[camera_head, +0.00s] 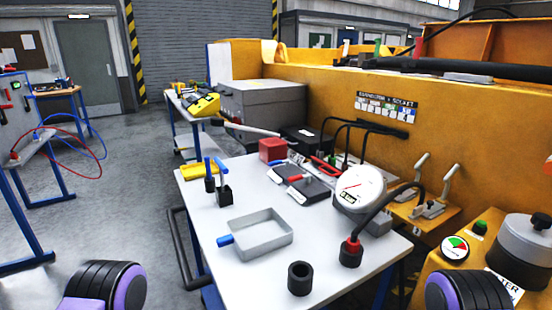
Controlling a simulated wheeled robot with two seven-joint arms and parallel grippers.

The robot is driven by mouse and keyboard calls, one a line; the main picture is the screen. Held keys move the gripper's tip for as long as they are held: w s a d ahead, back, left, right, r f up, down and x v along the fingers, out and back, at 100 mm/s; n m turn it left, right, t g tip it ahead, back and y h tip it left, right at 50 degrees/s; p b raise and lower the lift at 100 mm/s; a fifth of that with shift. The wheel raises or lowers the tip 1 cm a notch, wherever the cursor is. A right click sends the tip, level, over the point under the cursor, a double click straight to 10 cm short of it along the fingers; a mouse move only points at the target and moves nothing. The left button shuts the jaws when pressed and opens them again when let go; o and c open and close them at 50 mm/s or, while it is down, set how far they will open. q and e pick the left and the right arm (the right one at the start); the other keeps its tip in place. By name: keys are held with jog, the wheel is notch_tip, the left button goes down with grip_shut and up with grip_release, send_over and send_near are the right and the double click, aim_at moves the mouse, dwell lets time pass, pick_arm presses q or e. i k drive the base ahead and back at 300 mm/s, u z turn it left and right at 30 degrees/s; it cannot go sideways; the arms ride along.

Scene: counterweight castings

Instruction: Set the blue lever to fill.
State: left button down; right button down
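Two blue upright handles stand on the white table's left part. One blue handle (222,166) slants up from a black block (224,196). Another blue handle (207,166) rises from a black base (210,184) just behind it. I cannot tell which is the blue lever, and no fill marking is readable. Parts of my two arms show at the bottom left and bottom right corners. Neither gripper is in view.
The white table (200,270) also holds a red cube (272,149), a round gauge (360,188), a black cylinder (300,277) and a red-topped black fitting (351,252). A yellow machine (330,100) stands behind.

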aim_at(277, 163)
jog(key=u, duration=0.05)
jog(key=k, duration=0.4)
jog(key=u, duration=1.8)
jog(key=i, duration=3.25)
jog(key=z, duration=4.25)
